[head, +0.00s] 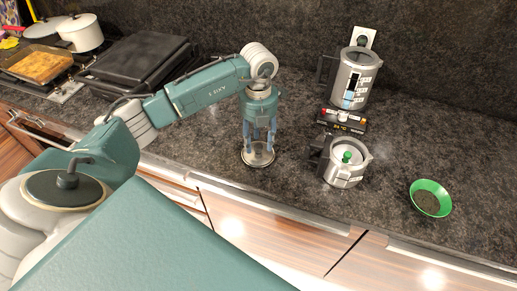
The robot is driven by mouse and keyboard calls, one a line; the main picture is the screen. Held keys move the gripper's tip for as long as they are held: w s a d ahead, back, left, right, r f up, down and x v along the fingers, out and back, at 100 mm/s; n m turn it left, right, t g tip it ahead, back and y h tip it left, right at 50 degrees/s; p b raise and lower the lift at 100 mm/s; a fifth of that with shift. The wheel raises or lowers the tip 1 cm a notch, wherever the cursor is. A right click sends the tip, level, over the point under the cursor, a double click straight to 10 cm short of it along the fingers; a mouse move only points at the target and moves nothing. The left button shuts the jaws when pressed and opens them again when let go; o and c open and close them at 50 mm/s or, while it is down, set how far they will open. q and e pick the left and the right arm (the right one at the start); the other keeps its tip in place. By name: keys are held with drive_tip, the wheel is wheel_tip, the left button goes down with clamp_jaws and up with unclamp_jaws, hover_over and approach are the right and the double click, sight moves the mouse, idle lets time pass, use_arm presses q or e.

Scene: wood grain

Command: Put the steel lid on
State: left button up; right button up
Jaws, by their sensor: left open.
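My left gripper (258,143) points straight down over the counter, with its fingers apart. A round, shiny disc with a pale rim, seemingly the steel lid (257,158), lies flat on the counter right under the fingertips. The fingers hide part of it, and I cannot tell whether they touch it. To the right stands a squat steel pot (343,176) with a dark handle on its left; a green knob (347,157) shows at its top. My right gripper is not in view.
A tall steel kettle (355,82) stands on a dark base with lit controls behind the pot. A green bowl (431,187) with dark contents is at the right. A black closed appliance (140,62) and a stove with pans (80,33) are at the left.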

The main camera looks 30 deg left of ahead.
use_arm(q)
drive_tip(key=shift+f, duration=0.95)
clamp_jaws()
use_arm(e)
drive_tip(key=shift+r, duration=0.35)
use_arm(q)
drive_tip(key=shift+r, duration=0.2)
